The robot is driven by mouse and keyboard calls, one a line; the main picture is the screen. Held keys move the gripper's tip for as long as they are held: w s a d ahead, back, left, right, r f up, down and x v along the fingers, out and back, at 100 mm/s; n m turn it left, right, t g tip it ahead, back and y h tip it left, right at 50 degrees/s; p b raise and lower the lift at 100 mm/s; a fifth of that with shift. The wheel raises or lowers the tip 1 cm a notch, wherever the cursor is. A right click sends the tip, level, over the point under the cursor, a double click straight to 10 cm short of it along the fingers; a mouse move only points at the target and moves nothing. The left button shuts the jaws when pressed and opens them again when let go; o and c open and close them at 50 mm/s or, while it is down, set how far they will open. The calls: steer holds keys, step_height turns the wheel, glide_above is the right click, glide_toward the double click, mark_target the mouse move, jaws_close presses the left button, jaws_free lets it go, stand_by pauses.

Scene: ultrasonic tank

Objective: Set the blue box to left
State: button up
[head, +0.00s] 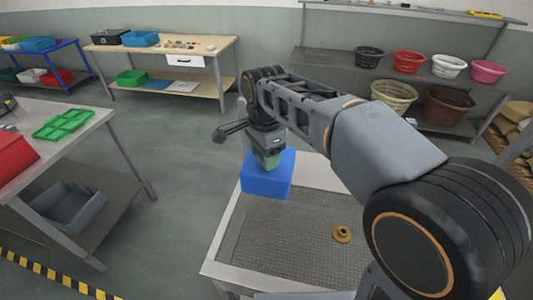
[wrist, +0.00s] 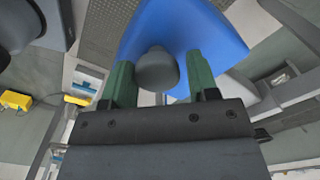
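The blue box (head: 267,181) stands at the far left corner of the tank-top table in the head view. In the wrist view the blue box (wrist: 205,30) fills the upper middle, seen tilted, with a rounded grey knob (wrist: 157,70) in front of it. My gripper (head: 270,160) is directly above the box in the head view. In the wrist view, the green fingers of my gripper (wrist: 159,80) are apart, one on each side of the knob. A small gap shows at the right finger; contact at the left is unclear. My arm hides part of the tabletop.
The box's table has a grey mesh top (head: 285,240) with a brass-coloured round part (head: 342,234) on it. A bench at left holds a green tray (head: 63,124) and a red bin (head: 14,155). Shelves with baskets stand at the back right. Floor between the tables is clear.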

steer(key=shift+o, duration=0.6)
steer(key=shift+a, duration=0.1)
steer(key=shift+o, duration=0.7)
step_height(320, 180, up, 14)
steer(key=shift+d, duration=0.2)
steer(key=shift+f, duration=0.1)
steer(key=s+d+f+n+t, duration=0.2)
steer(key=s+d+f+n, duration=0.3)
steer(key=d+f, duration=0.3)
steer(key=s+d+f+n+t, duration=0.2)
steer(key=s+d+f+n, duration=0.4)
steer(key=d+f, duration=0.2)
step_height(320, 180, down, 2)
steer(key=shift+d+f+n+t, duration=0.2)
steer(key=shift+n+t, duration=0.1)
steer(key=shift+t, duration=0.1)
